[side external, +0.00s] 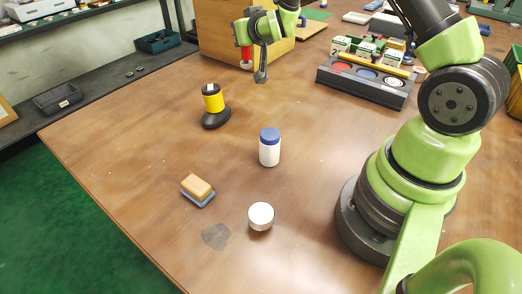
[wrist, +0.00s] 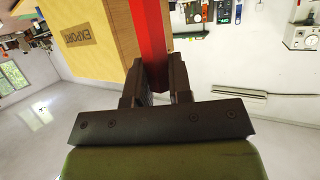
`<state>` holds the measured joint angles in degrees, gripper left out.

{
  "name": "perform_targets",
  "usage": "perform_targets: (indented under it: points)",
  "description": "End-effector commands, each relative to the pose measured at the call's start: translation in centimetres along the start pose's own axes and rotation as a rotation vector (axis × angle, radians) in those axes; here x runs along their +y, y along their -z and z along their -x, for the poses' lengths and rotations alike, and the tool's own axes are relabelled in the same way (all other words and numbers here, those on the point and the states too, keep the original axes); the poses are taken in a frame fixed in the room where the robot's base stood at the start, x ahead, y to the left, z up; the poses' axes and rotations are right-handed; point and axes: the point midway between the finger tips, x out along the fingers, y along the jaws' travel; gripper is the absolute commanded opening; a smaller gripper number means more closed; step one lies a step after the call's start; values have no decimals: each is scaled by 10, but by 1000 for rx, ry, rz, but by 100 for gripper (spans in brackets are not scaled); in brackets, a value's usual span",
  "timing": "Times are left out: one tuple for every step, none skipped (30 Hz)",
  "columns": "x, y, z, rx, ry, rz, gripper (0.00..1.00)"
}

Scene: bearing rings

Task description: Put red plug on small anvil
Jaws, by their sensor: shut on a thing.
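My gripper (side external: 246,44) is at the far end of the table, in front of a wooden box. It is shut on the red plug (side external: 246,54), which hangs below the fingers in the side view. In the wrist view the plug (wrist: 150,40) is a long red bar between the two dark fingers (wrist: 158,85). A small dark grey stand-like piece (side external: 261,74) is just right of the plug and a little lower. I cannot tell whether it is the small anvil. No other anvil shape is clear.
A yellow and black cylinder (side external: 213,100) on a dark base, a blue-capped white bottle (side external: 269,150), a sponge (side external: 197,187) and a white round tub (side external: 261,214) stand nearer. A dark tray (side external: 362,88) with coloured discs is right. The wooden box (side external: 222,30) is close behind my gripper.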

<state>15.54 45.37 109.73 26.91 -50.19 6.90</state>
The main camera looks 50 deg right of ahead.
Motion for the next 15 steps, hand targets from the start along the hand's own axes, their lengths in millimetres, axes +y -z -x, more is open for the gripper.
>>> perform_targets:
  points:
    - [-13, 4, 4, 3, 69, 29, 0]
    - [-21, 6, 7, 4, 115, 48, 0]
    - [-32, 7, 12, 3, 177, 74, 0]
    - [-41, 8, 15, 3, 225, 93, 0]
    - [-50, 8, 19, 3, 273, 113, 0]
    - [-61, 8, 26, 2, 338, 140, 0]
    - [-70, 8, 31, 2, 388, 160, 0]
    - [-79, 7, 36, 2, 439, 181, 0]
    - [-90, 6, 44, 2, 510, 211, 0]
    - [-99, 4, 52, 2, 566, 234, 0]
    - [-108, 2, 59, 1, 624, 258, 0]
    - [-121, -1, 71, 2, 706, 292, 0]
    - [-130, -5, 81, 1, 773, 319, 0]
    - [-139, -8, 92, 1, 842, 347, 0]
    - [-150, -15, 109, 0, 941, 388, 0]
